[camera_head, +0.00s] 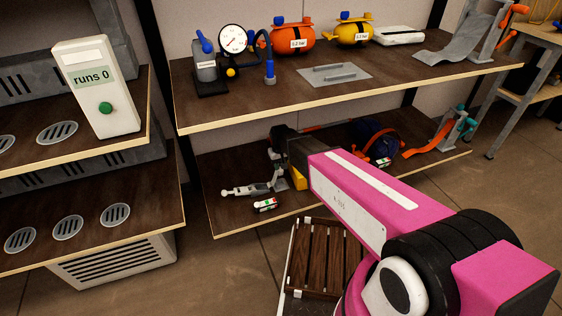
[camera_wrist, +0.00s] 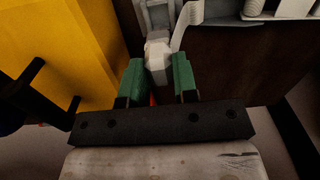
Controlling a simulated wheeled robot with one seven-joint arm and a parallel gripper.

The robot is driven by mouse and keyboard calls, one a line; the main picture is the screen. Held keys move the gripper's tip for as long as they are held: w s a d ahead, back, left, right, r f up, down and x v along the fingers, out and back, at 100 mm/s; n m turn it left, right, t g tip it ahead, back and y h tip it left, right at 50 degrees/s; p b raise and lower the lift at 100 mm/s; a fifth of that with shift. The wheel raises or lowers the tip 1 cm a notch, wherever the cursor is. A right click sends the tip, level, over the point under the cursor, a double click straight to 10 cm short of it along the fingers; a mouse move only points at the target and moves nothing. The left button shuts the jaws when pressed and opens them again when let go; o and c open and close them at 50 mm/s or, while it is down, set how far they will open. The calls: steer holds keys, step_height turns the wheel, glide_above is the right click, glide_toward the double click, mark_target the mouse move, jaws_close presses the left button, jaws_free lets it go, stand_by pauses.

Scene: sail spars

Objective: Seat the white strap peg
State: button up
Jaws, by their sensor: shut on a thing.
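The white peg (camera_wrist: 157,52) stands between the green fingers of my gripper (camera_wrist: 160,72) in the wrist view, and the gripper is shut on it. A grey bracket (camera_wrist: 155,14) lies just beyond the peg; I cannot tell how far the peg sits in it. A white strap (camera_wrist: 188,22) curves up beside the peg on the right. In the head view a grey and white strap fixture (camera_head: 252,188) lies on the lower shelf at the left, close to my dark wrist. My fingers and the peg are not clear there.
A yellow block (camera_wrist: 70,45) stands close left of my gripper. The lower shelf (camera_head: 225,218) also holds a small labelled item (camera_head: 265,205), a dark blue round bundle (camera_head: 375,137) and an orange strap (camera_head: 430,143). The upper shelf (camera_head: 250,108) hangs above my wrist.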

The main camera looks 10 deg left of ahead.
mark_target(280, 171)
stand_by(0.3)
steer(key=shift+f, duration=2.25)
steer(key=shift+f, duration=1.6)
steer(key=o, duration=1)
steer(key=shift+r, duration=0.1)
step_height(280, 171, up, 11)
steer(key=shift+f, duration=0.2)
steer(key=shift+d, duration=0.15)
